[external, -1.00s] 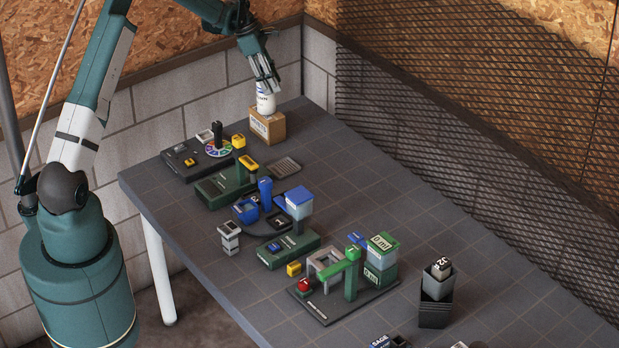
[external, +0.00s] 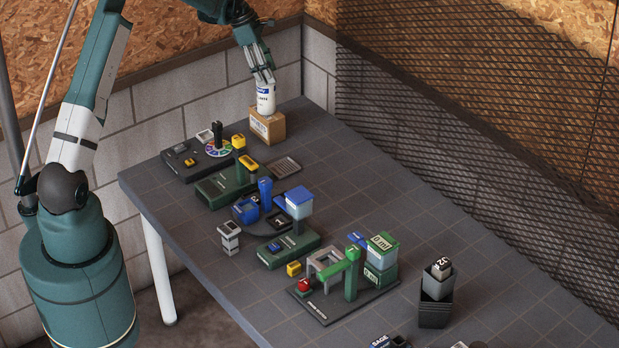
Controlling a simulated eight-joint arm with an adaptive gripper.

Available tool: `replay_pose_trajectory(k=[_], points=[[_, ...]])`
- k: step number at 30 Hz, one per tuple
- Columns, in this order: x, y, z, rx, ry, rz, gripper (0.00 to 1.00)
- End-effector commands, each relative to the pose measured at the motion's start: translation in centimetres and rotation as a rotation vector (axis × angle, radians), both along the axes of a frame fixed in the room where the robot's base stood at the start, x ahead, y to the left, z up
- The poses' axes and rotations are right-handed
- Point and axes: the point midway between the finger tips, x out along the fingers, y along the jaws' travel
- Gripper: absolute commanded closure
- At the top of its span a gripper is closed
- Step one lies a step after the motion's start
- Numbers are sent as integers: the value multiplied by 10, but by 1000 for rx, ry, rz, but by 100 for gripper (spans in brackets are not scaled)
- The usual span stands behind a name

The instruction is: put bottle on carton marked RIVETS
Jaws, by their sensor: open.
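A white bottle (external: 266,98) with a dark blue band near its top stands upright on a brown carton (external: 268,127) at the far corner of the table. The carton has a pale label with print too small to read here. My gripper (external: 264,80) is just above the bottle, pointing down, with its fingertips at or close to the bottle's top. It is open. I cannot tell whether a finger still touches the bottle.
A black device with a coloured wheel (external: 218,148) stands left of the carton. Green, blue and grey machines (external: 285,248) run along the table's middle. A dark holder (external: 436,300) stands at the lower right. The right side of the tabletop (external: 390,190) is clear.

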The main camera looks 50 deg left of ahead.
Motion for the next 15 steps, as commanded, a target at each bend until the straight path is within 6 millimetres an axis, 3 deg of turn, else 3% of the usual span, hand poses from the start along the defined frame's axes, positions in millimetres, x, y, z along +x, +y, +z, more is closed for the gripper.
replay_pose_trajectory(k=[9,15], points=[[-14,15,49,0,0,-1,48],[-19,22,69,0,0,0,48]])
